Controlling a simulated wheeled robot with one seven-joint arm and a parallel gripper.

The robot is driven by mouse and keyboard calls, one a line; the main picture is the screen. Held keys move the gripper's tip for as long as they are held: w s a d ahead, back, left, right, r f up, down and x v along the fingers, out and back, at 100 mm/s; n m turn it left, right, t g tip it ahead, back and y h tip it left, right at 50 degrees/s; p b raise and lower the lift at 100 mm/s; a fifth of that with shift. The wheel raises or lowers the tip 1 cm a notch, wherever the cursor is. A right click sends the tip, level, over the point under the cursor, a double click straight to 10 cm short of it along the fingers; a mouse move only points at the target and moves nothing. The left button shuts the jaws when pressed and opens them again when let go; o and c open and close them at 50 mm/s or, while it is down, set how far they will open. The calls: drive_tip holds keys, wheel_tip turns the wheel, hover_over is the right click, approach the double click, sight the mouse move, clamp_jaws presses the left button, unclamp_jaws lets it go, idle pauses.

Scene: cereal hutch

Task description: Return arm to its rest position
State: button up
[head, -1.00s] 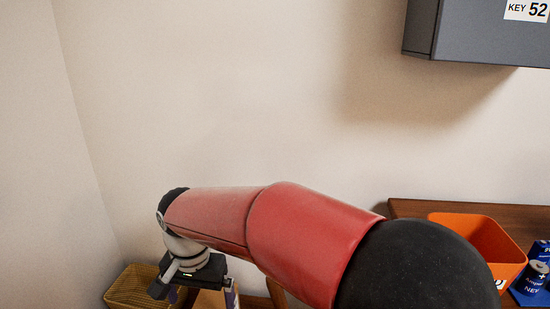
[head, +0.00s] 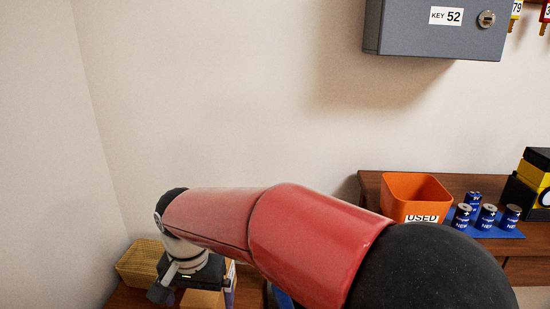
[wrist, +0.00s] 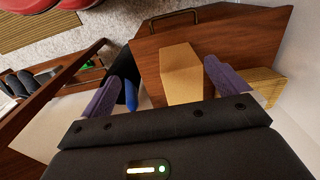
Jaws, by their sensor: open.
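My red arm reaches across the lower middle of the head view toward the lower left. My gripper (wrist: 160,90) shows in the wrist view with its two purple fingers spread apart, open, with nothing held between them. A tan box (wrist: 181,73) stands on the wooden surface beyond the fingers, and its top also shows below my wrist in the head view (head: 202,299). In the head view my wrist hides most of the gripper and part of the box.
A yellow basket (head: 139,262) sits at the left near the wall. An orange bin marked USED (head: 413,190) and several blue batteries (head: 487,217) on a blue mat stand on a wooden shelf (head: 372,183) at right. A grey key cabinet (head: 430,35) hangs above. The wall between is bare.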

drive_tip(key=s+d+r+t, duration=0.1)
drive_tip(key=s+d, duration=0.2)
drive_tip(key=d, duration=0.7)
drive_tip(key=s+d+r+t, duration=0.1)
drive_tip(key=s+d+t, duration=0.1)
drive_tip(key=d, duration=0.8)
drive_tip(key=s+d+r+n+t, duration=0.1)
drive_tip(key=s+d, duration=0.4)
drive_tip(key=d, duration=0.5)
drive_tip(key=shift+r+t, duration=0.35)
drive_tip(key=shift+t, duration=0.35)
drive_tip(key=shift+s, duration=0.1)
